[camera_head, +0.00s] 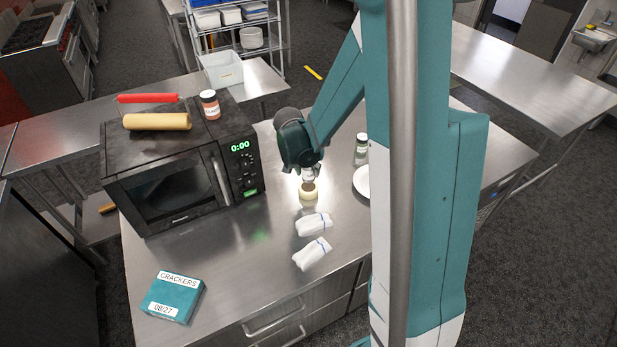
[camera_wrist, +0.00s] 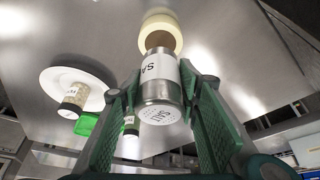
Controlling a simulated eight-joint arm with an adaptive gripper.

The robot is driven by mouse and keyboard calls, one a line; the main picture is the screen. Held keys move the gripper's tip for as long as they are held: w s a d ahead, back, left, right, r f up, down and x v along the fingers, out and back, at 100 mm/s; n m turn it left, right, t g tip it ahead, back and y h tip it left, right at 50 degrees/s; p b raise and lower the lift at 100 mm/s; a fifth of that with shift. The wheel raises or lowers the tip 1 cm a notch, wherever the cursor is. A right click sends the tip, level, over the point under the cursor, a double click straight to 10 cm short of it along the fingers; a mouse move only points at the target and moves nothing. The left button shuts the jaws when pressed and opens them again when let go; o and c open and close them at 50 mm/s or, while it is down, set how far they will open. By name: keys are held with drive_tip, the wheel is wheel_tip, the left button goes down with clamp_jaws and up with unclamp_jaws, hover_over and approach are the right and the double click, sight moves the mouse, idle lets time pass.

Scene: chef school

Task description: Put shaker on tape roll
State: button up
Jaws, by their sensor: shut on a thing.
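The salt shaker (camera_wrist: 159,90), with a silver cap and white label, is between the fingers of my gripper (camera_wrist: 161,78), which is shut on it. Its cap faces the wrist camera. In the head view, the shaker (camera_head: 308,174) shows just under my gripper, directly at the tape roll (camera_head: 308,195). The cream tape roll (camera_wrist: 163,22) lies flat on the steel counter, its brown inner ring partly hidden by the shaker. I cannot tell whether the shaker touches the roll.
A white plate (camera_head: 361,181) and another shaker (camera_head: 361,149) stand right of the roll. Two white cloth bundles (camera_head: 313,224) lie in front. A microwave (camera_head: 180,170) stands left, and a crackers box (camera_head: 172,296) lies front left. Bare counter separates them.

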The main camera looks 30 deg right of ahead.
sight(308, 176)
drive_tip(key=shift+f, duration=0.15)
drive_tip(key=shift+f, duration=1.9)
drive_tip(key=shift+f, duration=0.15)
drive_tip(key=o, duration=1)
drive_tip(key=shift+r, duration=0.25)
drive_tip(key=shift+v, duration=5.85)
drive_tip(key=shift+a, duration=0.15)
